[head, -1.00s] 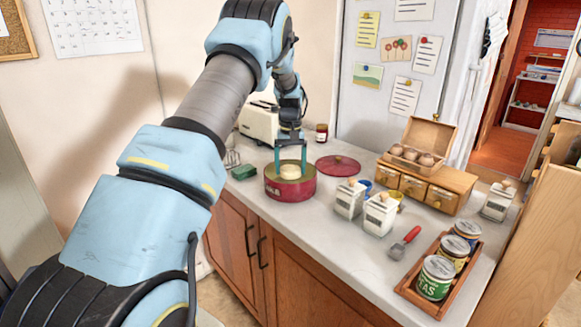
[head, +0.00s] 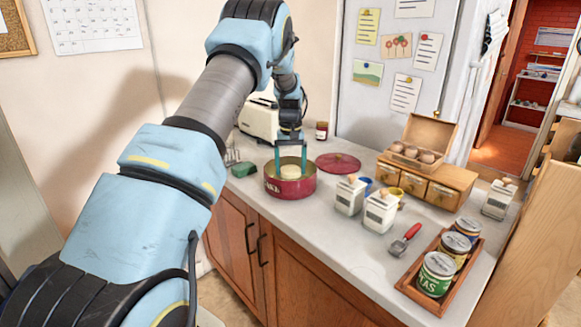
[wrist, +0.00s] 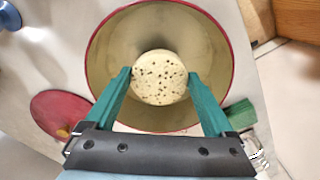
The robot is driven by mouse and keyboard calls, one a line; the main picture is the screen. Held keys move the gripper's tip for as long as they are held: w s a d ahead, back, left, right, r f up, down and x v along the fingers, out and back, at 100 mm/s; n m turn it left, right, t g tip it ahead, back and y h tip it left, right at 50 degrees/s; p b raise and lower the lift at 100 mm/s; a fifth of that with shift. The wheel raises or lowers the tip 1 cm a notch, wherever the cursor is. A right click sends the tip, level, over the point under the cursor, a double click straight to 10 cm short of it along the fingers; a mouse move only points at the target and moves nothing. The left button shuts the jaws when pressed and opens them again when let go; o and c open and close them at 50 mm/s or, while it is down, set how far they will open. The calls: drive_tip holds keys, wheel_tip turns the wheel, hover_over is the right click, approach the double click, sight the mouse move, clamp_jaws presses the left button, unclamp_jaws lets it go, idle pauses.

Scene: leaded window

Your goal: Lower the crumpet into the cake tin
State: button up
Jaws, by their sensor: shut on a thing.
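The crumpet (wrist: 159,78) is a pale round cake with dark holes in its top. It also shows in the head view (head: 289,171), inside the rim of the cake tin. The cake tin (head: 290,188) is round and red with a pale inside, open at the top, on the counter; the wrist view shows its red rim (wrist: 231,55) around the crumpet. My gripper (wrist: 159,84) has teal fingers shut on the crumpet's two sides, pointing down into the tin. I cannot tell whether the crumpet touches the tin's floor.
A red lid (head: 338,163) lies right of the tin. A green sponge (head: 243,170) lies to its left, and a toaster (head: 259,120) stands behind. White canisters (head: 350,196) stand to the front right. A red-handled tool (head: 405,240) and a tray of tins (head: 420,286) are further right.

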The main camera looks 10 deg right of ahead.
sight(290, 170)
drive_tip(key=shift+f+b, duration=0.95)
drive_tip(key=shift+f, duration=1)
idle(1.0)
drive_tip(key=o, duration=1.1)
drive_tip(key=shift+c, duration=0.2)
wheel_tip(290, 170, up, 10)
drive_tip(key=b, duration=0.3)
drive_tip(key=shift+f, duration=0.1)
drive_tip(key=shift+r, duration=0.35)
drive_tip(key=shift+a+r, duration=0.15)
drive_tip(key=shift+a, duration=0.2)
drive_tip(key=s+a+n, duration=0.1)
drive_tip(key=s+a, duration=0.9)
drive_tip(key=a, duration=0.4)
drive_tip(key=s+a+f, duration=0.1)
drive_tip(key=s+a, duration=0.2)
drive_tip(key=s, duration=0.3)
drive_tip(key=s+a+f+t, duration=0.1)
drive_tip(key=s+a, duration=0.3)
drive_tip(key=s, duration=0.3)
drive_tip(key=s+a+f, duration=0.2)
drive_tip(key=s+a, duration=0.1)
drive_tip(key=s, duration=0.3)
drive_tip(key=shift+s+a+t, duration=0.3)
drive_tip(key=shift+a, duration=0.05)
